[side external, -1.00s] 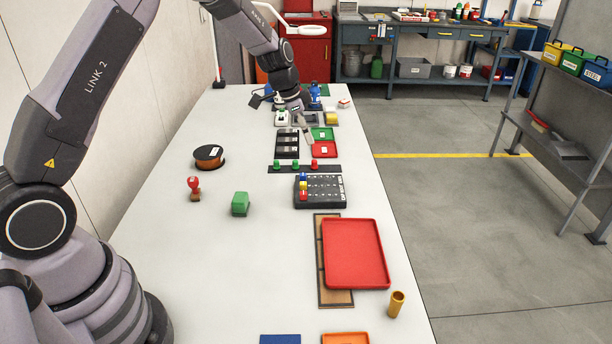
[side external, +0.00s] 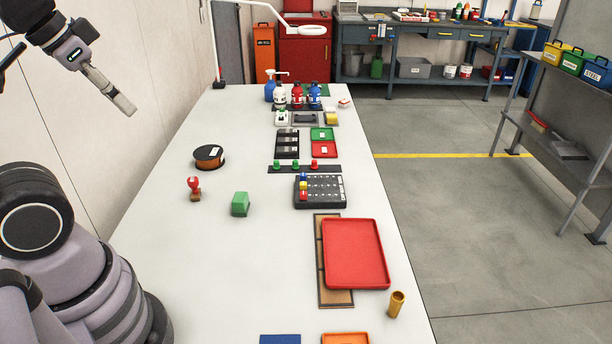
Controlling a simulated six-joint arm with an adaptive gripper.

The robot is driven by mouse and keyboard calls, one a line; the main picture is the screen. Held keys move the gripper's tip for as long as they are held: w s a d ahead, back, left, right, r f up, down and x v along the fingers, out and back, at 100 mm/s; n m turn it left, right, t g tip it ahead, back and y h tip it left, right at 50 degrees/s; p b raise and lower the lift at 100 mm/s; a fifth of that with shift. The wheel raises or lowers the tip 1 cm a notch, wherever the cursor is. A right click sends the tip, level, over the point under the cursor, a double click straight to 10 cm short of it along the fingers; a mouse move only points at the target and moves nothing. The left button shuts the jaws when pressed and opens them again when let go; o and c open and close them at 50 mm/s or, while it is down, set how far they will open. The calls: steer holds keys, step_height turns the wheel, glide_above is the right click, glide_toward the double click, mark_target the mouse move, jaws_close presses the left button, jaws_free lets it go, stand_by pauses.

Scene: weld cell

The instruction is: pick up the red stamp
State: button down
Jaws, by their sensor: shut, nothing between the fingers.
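The red stamp (side external: 194,188) stands upright on the left part of the white table, with a red knob on top and a brown base. My gripper (side external: 125,106) is at the upper left, raised and pointing down to the right. Its fingers are shut and empty. It is well apart from the stamp, up and to the left of it in the picture.
A copper-coloured spool (side external: 209,157) lies behind the stamp, and a green block (side external: 240,204) is to its right. A black rack with coloured blocks (side external: 320,190) and a red tray (side external: 355,253) stand further right.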

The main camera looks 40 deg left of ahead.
steer(key=c, duration=1.8)
jaws_free()
steer(key=o, duration=1.2)
steer(key=shift+c, duration=0.2)
steer(key=w+a+f+t+y, duration=0.1)
steer(key=w+a+f, duration=0.1)
steer(key=w+a, duration=0.35)
steer(key=w+a+f+y, duration=0.1)
steer(key=w+a+f, duration=0.15)
steer(key=w, duration=0.55)
steer(key=n+t+y, duration=0.2)
steer(key=t, duration=0.2)
glide_above(190, 184)
steer(key=w+d, duration=0.2)
steer(key=d, duration=0.3)
step_height(190, 184, down, 22)
steer(key=s+a+f+n+y, duration=0.1)
steer(key=s+f, duration=0.1)
steer(key=f, duration=0.1)
steer(key=s+f, duration=0.2)
steer(key=f, duration=0.1)
steer(key=s+a+f+n+t+y, duration=0.1)
steer(key=s+f, duration=0.1)
steer(key=f, duration=0.1)
steer(key=shift+s+a+f+n+y, duration=0.1)
steer(key=shift+s+a+n+y, duration=0.15)
steer(key=shift+a+n+y, duration=0.05)
steer(key=shift+x, duration=3.55)
